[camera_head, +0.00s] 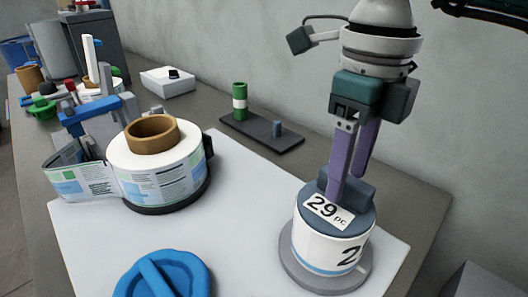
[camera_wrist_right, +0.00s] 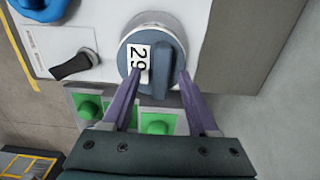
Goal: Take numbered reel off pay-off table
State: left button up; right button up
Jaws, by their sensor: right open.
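The numbered reel (camera_head: 326,243) is a white drum with a dark blue-grey top, a raised grip bar and a "29 pc" label. It stands upright on a round grey disc (camera_head: 302,280) at the right of the white panel. In the right wrist view, the reel (camera_wrist_right: 133,35) shows from above with its grip bar (camera_wrist_right: 168,55). My right gripper (camera_head: 347,186) points down over the reel with its purple fingers apart. In the right wrist view, the fingertips (camera_wrist_right: 161,75) are at either side of the bar's near end; contact cannot be told. My left gripper is not in view.
A label roll with brown core (camera_head: 153,134) sits on a dark disc to the left. A blue knob (camera_head: 162,275) is at the front. A dark plate (camera_head: 262,132) with a green cylinder lies behind. A grey wall closes the back.

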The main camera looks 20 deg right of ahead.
jog(key=shift+f, duration=0.75)
grip_shut()
jog(key=shift+r, duration=0.1)
dwell(0.8)
